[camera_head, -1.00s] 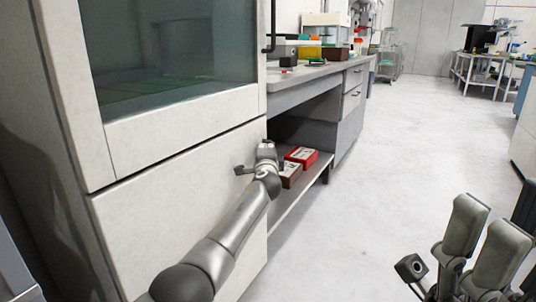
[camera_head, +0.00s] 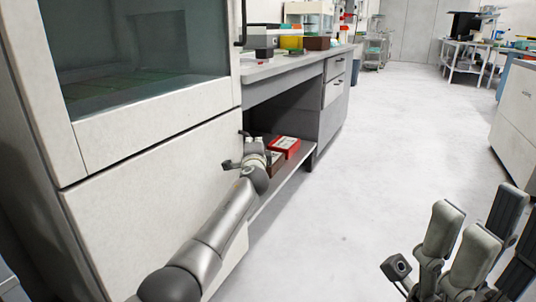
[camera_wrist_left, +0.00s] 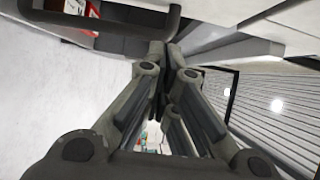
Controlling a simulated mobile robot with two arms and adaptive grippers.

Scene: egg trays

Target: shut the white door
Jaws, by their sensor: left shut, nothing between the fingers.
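A white cabinet stands at the left in the head view, with a white-framed glass front (camera_head: 150,125) above a plain white lower panel (camera_head: 130,215). A dark handle (camera_head: 241,25) is at the glass front's right edge. My left gripper (camera_head: 254,147) is by the lower panel's right edge; contact is unclear. In the left wrist view its fingers (camera_wrist_left: 163,50) are together and empty, close to a dark curved bar (camera_wrist_left: 105,22).
A grey bench (camera_head: 290,65) with boxes on top adjoins the cabinet's right. A red box (camera_head: 286,144) lies on its low shelf, just beyond my left gripper. The pale floor (camera_head: 400,130) is open in the middle. A white unit (camera_head: 515,110) stands at the right.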

